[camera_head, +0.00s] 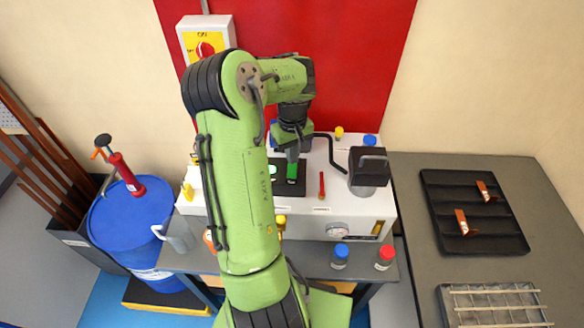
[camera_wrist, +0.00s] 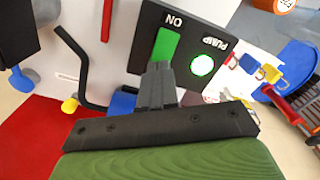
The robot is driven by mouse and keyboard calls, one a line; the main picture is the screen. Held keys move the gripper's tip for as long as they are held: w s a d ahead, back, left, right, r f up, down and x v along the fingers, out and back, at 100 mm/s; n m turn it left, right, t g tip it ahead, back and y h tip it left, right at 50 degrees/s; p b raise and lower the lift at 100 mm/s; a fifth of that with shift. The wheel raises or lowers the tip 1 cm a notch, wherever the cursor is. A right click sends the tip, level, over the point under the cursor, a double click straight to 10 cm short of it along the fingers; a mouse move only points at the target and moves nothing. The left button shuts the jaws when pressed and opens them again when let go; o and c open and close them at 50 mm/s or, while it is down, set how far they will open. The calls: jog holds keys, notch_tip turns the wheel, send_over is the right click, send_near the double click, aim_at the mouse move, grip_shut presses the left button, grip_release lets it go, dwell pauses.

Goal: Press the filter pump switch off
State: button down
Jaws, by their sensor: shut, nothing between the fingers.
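The pump switch is a green rocker (camera_wrist: 166,46) on a black panel marked "ON" and "PUMP" in the wrist view. A round green lamp (camera_wrist: 203,65) beside it is lit. In the head view the green rocker (camera_head: 292,172) shows on the black panel (camera_head: 288,190) on top of the white machine (camera_head: 340,205). My gripper (camera_wrist: 159,68) is shut and empty, its fingertips at the rocker's near end. I cannot tell whether they touch it. In the head view my gripper (camera_head: 293,153) points down just behind the rocker, and my arm hides part of the machine.
A red-handled tool (camera_head: 321,186), a black hose (camera_head: 331,150) and a dark-topped container (camera_head: 369,170) are right of the panel. A wall switch box (camera_head: 206,38) is at the upper left. A blue drum (camera_head: 130,228) stands left. A black tray (camera_head: 450,235) lies on the right-hand table.

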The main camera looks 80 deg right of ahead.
jog(key=shift+f+b, duration=0.8)
jog(key=shift+f, duration=0.2)
dwell(0.8)
notch_tip(320, 180, up, 7)
jog(key=p, duration=0.5)
jog(key=shift+r+p, duration=0.2)
jog(key=shift+p, duration=0.15)
jog(key=shift+f, duration=0.1)
